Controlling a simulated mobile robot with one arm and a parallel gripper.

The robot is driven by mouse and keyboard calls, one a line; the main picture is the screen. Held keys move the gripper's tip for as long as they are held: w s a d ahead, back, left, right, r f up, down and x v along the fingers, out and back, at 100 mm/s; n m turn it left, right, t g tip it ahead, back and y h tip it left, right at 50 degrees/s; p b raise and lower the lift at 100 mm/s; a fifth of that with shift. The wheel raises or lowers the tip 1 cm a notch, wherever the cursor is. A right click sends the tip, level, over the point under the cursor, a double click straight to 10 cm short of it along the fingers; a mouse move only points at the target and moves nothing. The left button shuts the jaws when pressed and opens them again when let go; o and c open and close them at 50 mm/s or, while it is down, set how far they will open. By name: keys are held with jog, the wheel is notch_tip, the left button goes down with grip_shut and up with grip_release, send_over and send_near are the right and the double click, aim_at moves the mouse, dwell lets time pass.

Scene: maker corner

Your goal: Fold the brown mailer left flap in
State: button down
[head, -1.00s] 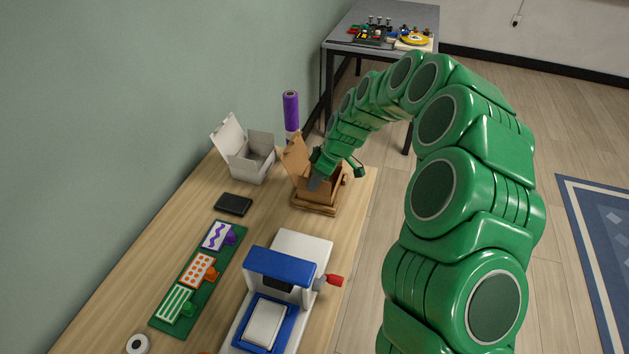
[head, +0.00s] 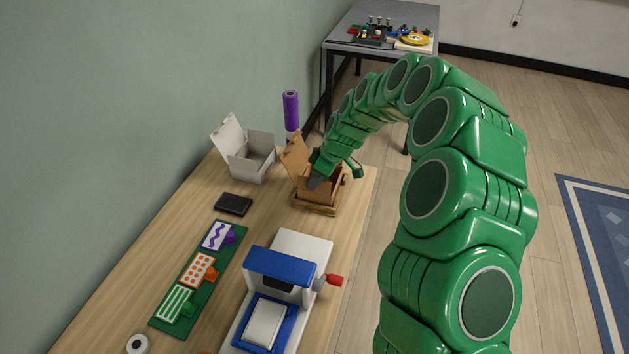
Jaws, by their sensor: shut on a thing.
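The brown mailer (head: 299,157) stands on a wooden base (head: 312,208) at the far end of the workbench, with its tall back lid raised. My gripper (head: 314,184) is at the front left of the mailer, pointing down, with its tips at the left side of the box. It is shut on the mailer's left flap, though the flap itself is mostly hidden behind my gripper. My wrist and arm cover much of the mailer's inside.
A white open box (head: 248,163) stands left of the mailer. A black slab (head: 233,204), a green stamp board (head: 207,262) and a blue-and-white press (head: 281,277) with a red handle lie nearer. A purple roll (head: 291,110) stands behind. Bare wood lies between them.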

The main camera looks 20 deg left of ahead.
jog(key=shift+w, duration=0.15)
jog(key=shift+w+g, duration=0.2)
jog(key=shift+g, duration=0.2)
jog(key=shift+f, duration=0.15)
jog(key=shift+w+f+m+g, duration=0.15)
jog(key=shift+w+m+g, duration=0.15)
jog(key=shift+g, duration=0.65)
jog(key=shift+w+f+m+g, duration=0.1)
jog(key=shift+w+m+g, duration=0.2)
jog(key=shift+g, duration=0.65)
jog(key=shift+w+f+g+y, duration=0.2)
jog(key=shift+w+g+y, duration=0.15)
jog(key=shift+g, duration=0.65)
jog(key=c, duration=1.4)
grip_release()
jog(key=shift+o, duration=0.2)
